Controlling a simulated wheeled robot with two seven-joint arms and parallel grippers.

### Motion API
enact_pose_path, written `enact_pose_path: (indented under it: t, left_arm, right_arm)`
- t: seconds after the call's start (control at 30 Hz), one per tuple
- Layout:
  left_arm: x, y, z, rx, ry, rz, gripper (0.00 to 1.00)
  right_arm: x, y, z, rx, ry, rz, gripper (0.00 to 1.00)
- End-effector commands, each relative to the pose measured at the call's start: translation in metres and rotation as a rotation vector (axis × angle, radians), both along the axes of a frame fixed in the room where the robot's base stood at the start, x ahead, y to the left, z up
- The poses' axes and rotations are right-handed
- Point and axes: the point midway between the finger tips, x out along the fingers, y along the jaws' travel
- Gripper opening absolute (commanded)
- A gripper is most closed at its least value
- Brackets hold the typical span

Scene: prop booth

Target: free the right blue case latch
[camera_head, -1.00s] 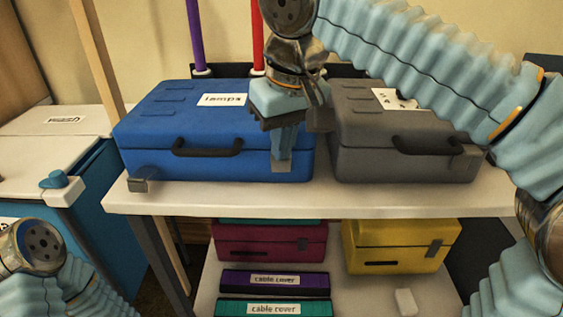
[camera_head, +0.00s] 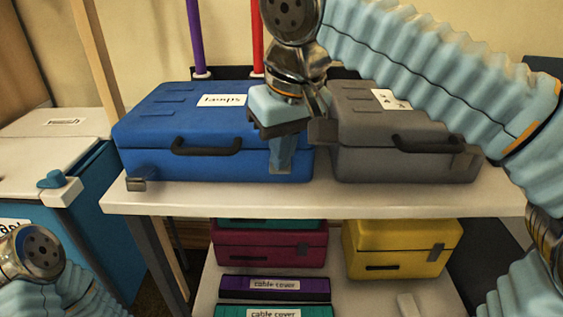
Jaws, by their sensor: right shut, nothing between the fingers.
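The blue case (camera_head: 180,130) stands closed on the white shelf top, with its black handle (camera_head: 206,147) on the front. Its left latch (camera_head: 137,184) sticks out from the lower front edge at the left corner. My right gripper (camera_head: 280,160) is in front of the right part of the case's front, pointing down, with its fingers shut and nothing seen between them. The right latch is hidden behind these fingers, so I cannot tell its position or whether they touch it. My left arm shows at the lower left, but its gripper is out of view.
A grey case (camera_head: 400,155) stands close to the right of the blue case. The white shelf edge (camera_head: 330,202) runs in front. Below are a maroon case (camera_head: 268,245), a yellow case (camera_head: 400,235) and cable cover boxes (camera_head: 275,286). A blue-and-white cooler (camera_head: 85,215) stands at left.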

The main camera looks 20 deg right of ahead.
Motion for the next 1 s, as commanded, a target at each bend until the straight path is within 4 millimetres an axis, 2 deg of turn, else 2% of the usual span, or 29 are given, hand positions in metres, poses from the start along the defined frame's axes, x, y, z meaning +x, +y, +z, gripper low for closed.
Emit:
enact_pose_path:
  t: [0.03, 0.2, 0.6, 0.77, 1.0]
  left_arm:
    - [0.0, 0.0, -0.008, 0.0, 0.0, 0.0, 0.43]
    - [0.0, 0.0, -0.012, 0.0, 0.0, 0.0, 0.43]
    - [0.0, 0.0, -0.014, 0.0, 0.0, 0.0, 0.43]
    - [0.0, 0.0, -0.01, 0.0, 0.0, 0.0, 0.43]
    - [0.0, 0.0, 0.001, 0.0, 0.0, 0.0, 0.43]
  right_arm:
    - [0.011, -0.006, -0.028, -0.025, 0.039, -0.018, 0.0]
    - [0.007, -0.004, -0.031, -0.024, 0.039, -0.018, 0.0]
    - [0.004, -0.004, -0.034, -0.025, 0.039, -0.018, 0.0]
    - [0.002, -0.003, -0.029, -0.023, 0.037, -0.018, 0.0]
    - [-0.013, 0.002, -0.016, -0.023, 0.036, -0.016, 0.0]
